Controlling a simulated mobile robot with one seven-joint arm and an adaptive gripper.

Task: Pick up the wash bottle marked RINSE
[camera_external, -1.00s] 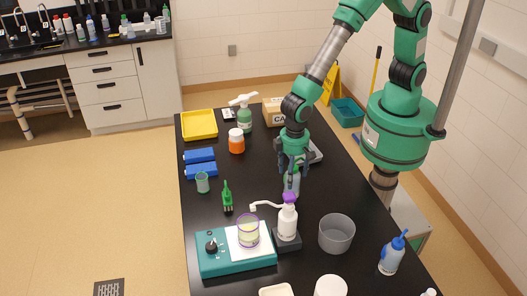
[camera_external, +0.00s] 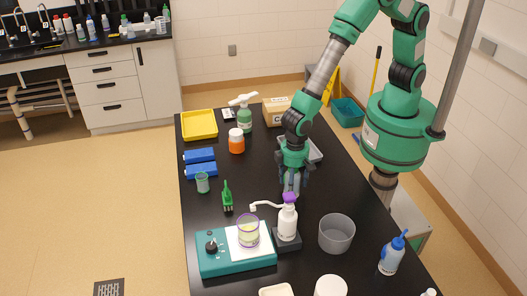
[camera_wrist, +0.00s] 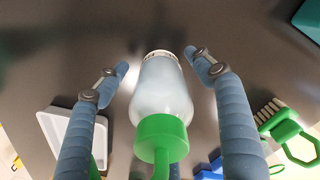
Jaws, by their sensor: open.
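A translucent bottle with a green cap (camera_wrist: 163,92) stands between the fingers of my gripper (camera_wrist: 158,64) in the wrist view. My gripper is open, with one finger on each side of the bottle; small gaps show beside it. In the external view my gripper (camera_external: 292,184) is low over the table behind the purple-capped bottle (camera_external: 287,222) and mostly hides the bottle between its fingers. A blue-capped wash bottle (camera_external: 390,254) stands at the front right. I cannot read RINSE on any bottle.
The purple-capped bottle stands close in front of my gripper. A grey beaker (camera_external: 337,234) is to its right. A green brush (camera_external: 227,198) and teal stirrer (camera_external: 238,262) are to the left. A white tray (camera_wrist: 72,140) lies behind, with bare black tabletop between.

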